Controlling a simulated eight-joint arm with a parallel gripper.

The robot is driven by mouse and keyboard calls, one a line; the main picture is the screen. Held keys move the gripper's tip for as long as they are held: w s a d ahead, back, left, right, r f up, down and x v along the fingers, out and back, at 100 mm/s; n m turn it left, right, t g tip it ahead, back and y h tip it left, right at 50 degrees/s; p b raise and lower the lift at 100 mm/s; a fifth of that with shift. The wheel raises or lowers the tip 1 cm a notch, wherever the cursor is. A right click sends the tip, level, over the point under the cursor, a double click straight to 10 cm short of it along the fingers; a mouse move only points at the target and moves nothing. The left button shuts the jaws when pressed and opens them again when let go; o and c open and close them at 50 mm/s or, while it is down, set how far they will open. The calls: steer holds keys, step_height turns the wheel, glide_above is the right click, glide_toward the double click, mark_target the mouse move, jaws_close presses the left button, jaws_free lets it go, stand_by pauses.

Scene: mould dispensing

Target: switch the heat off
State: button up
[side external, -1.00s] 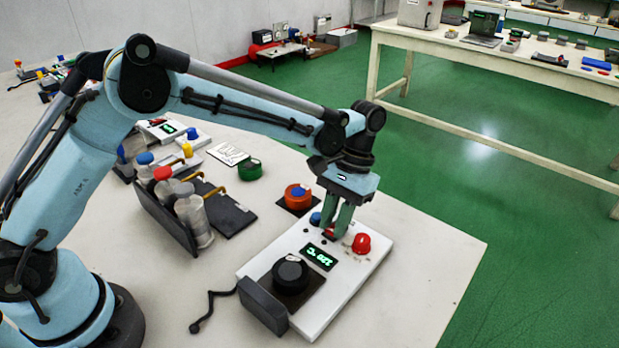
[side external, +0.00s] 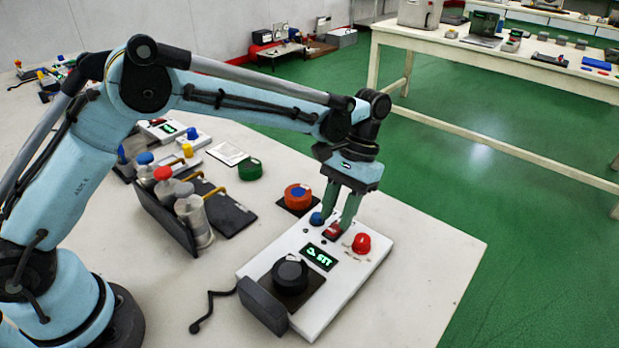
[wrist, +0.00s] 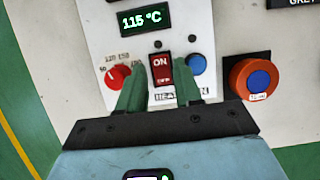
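The hotplate (side external: 262,258) is a white box with a green-lit display, which reads 115 °C in the wrist view (wrist: 142,19). Its red rocker switch (wrist: 160,68), marked ON and OFF, lies between a red knob (wrist: 118,77) and a blue button (wrist: 197,64). The switch also shows in the side view (side external: 333,231), partly behind a finger. My gripper (side external: 337,221) is just above the switch, its green fingers apart and empty. In the wrist view my gripper (wrist: 159,76) has a finger towards each side of the switch. I cannot tell which half is pressed.
A black round dial or mould (side external: 290,275) sits on the hotplate's dark square. An orange button with a blue centre (side external: 298,194) stands behind it. A bottle rack (side external: 167,215) is at left. The table's front right is clear.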

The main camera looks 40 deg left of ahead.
steer(key=v, duration=1)
steer(key=s+a+r+t, duration=0.6)
steer(key=s+a, duration=0.1)
steer(key=a, duration=0.2)
steer(key=s+a+f+t, duration=0.5)
steer(key=s+a+f, duration=0.1)
steer(key=s, duration=0.4)
steer(key=shift+t, duration=0.4)
